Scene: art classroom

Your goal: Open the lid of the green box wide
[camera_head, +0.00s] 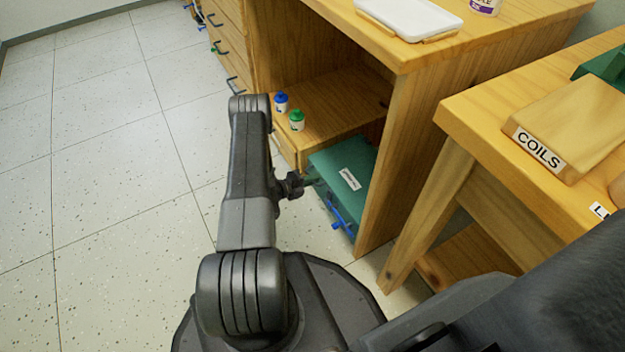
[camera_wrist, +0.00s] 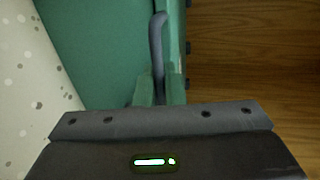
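The green box (camera_head: 345,163) sits low at the foot of the wooden desk, in the opening below the shelf. Its flat green top carries a small white label, and a blue handle (camera_head: 339,213) shows along its near left edge. I cannot tell how far the lid stands from the box. My gripper (camera_head: 312,182) is at the box's left edge, close to one end of the handle. In the wrist view the green box (camera_wrist: 90,40) fills the upper left, and the handle (camera_wrist: 157,45) runs between my two fingers (camera_wrist: 160,90). Whether they clamp it is unclear.
A blue-capped jar (camera_head: 281,102) and a green-capped jar (camera_head: 297,120) stand on the shelf above the box. The desk's side panel (camera_head: 395,160) is close on the right. A second table (camera_head: 460,115) stands further right. The tiled floor (camera_head: 110,200) is clear at left.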

